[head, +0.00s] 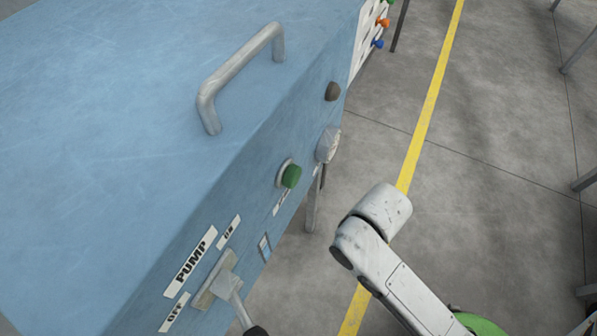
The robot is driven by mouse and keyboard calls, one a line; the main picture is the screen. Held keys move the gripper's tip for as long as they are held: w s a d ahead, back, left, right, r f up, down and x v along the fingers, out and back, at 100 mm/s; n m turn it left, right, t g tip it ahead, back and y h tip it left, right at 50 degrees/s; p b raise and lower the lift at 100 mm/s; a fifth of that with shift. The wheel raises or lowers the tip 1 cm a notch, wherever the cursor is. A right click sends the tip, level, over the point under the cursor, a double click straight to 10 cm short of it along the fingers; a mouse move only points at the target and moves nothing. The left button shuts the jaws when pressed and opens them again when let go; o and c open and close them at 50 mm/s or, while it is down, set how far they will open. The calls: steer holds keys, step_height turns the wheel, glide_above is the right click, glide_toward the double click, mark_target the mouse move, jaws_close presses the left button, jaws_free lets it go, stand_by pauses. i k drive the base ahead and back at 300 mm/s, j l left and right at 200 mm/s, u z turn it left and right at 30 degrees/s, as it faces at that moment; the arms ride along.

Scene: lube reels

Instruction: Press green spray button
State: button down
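A green button (292,176) in a pale metal ring sticks out of the side face of a blue cabinet (120,130) in the head view. A small label below it is too small to read. My white arm (385,265) shows at the lower right, apart from the cabinet and over the floor. My gripper is not visible.
A pump lever switch (222,284) with ON and OFF labels is at the lower left of the cabinet face. A dark knob (332,91), a round gauge (328,144) and a metal handle (240,76) stick out. Floor with a yellow line (429,103) lies right.

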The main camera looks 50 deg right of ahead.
mark_target(292, 174)
steer(key=k+j+z, duration=0.1)
steer(key=j+z, duration=0.2)
steer(key=z, duration=0.15)
steer(key=k+j+z, duration=0.1)
steer(key=j+z, duration=0.2)
steer(key=z, duration=0.2)
steer(key=k+j+z, duration=0.35)
steer(key=k+j, duration=0.85)
steer(key=j, duration=0.15)
